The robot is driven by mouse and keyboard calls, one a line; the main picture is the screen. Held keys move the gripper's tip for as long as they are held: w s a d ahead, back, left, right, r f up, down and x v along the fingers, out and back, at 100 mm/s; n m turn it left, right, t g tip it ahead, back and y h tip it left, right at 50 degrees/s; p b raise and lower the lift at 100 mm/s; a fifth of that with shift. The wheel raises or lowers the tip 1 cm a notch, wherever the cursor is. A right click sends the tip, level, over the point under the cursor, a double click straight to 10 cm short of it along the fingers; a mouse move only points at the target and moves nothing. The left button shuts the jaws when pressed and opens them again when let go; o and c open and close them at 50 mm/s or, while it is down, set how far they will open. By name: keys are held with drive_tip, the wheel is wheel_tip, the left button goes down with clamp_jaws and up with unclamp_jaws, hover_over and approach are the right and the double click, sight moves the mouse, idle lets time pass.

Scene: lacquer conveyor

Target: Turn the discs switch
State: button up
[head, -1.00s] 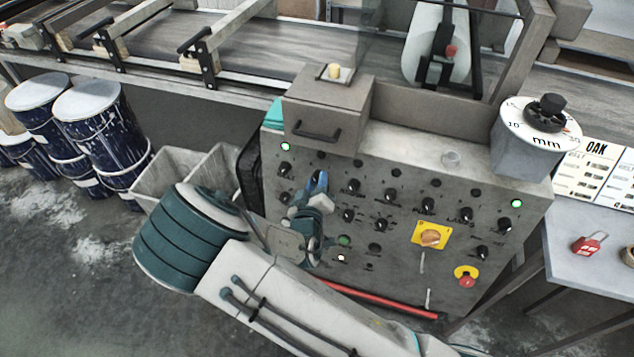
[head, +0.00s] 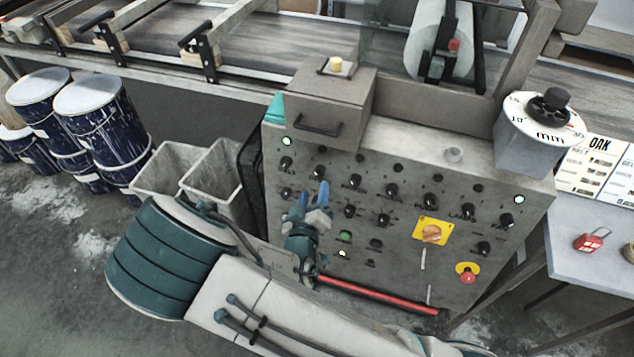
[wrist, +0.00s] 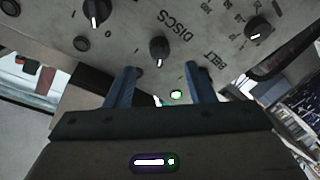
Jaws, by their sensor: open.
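The discs switch is a small black rotary knob with a white pointer mark. It shows in the wrist view (wrist: 159,50) beside its DISCS label, ahead of and roughly between my fingers. In the head view the knob (head: 319,172) is in the upper row of the grey control panel (head: 400,250), second from the left. My gripper (head: 313,193) is in front of the panel, just below the knob. In the wrist view my gripper (wrist: 160,72) has its two blue fingers apart with nothing between them. The knob's mark points toward the lit green lamp's side.
A green lamp (head: 287,141) is lit at the panel's upper left. Several similar knobs stand close by. A yellow-plated rotary switch (head: 431,233) and a red emergency button (head: 467,272) are farther right. A red bar (head: 380,296) runs along the panel's bottom.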

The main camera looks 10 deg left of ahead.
drive_tip(key=s, duration=0.7)
drive_tip(key=shift+s+d+r, duration=0.25)
drive_tip(key=shift+d+r, duration=0.05)
drive_tip(key=shift+r, duration=0.05)
drive_tip(key=w+d+m+g, duration=0.3)
drive_tip(key=w+m+g, duration=0.2)
drive_tip(key=g, duration=0.2)
drive_tip(key=d+r+m+g+y+p, duration=0.2)
drive_tip(key=d+r+g, duration=0.25)
drive_tip(key=r, duration=0.45)
drive_tip(key=s+d+r+m+g+h, duration=0.1)
drive_tip(key=s+d+r, duration=0.4)
drive_tip(key=d, duration=0.5)
drive_tip(key=s+d+r+m+g+h+p, duration=0.1)
drive_tip(key=s+d+r, duration=0.4)
drive_tip(key=d, duration=0.5)
wheel_tip(320, 180, up, 3)
drive_tip(key=shift+s+d+f+m+g+h, duration=0.1)
drive_tip(key=shift+s+d+m+g+h, duration=0.2)
drive_tip(key=shift+h, duration=0.4)
